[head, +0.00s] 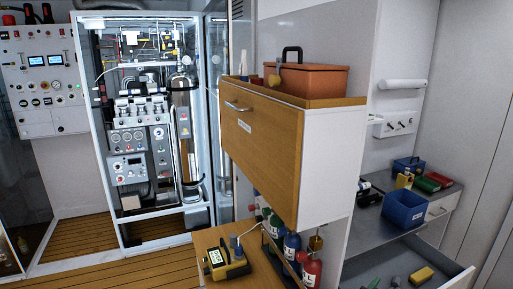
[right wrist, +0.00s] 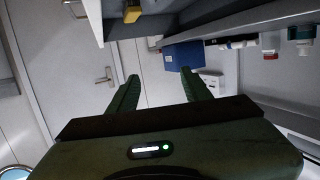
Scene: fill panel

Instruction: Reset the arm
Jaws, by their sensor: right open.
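My right gripper (right wrist: 160,88) shows in the right wrist view as two dark green fingers spread apart with nothing between them. It is open and empty. A pale door with a handle (right wrist: 106,76) is in the background to its left, and a blue bin (right wrist: 184,55) is beyond the right finger. Neither gripper shows in the head view. The head view shows the fill panel cabinet (head: 150,120) with gauges and a tall cylinder, and a control panel (head: 45,85) on the wall at the left.
A wooden-front cabinet (head: 262,150) holds an orange toolbox (head: 305,77). Below it, a yellow device (head: 227,264) stands on a wooden surface near several small bottles. At the right are a grey counter with a blue bin (head: 405,208) and an open drawer (head: 455,281). Wooden floor (head: 70,238) is clear at left.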

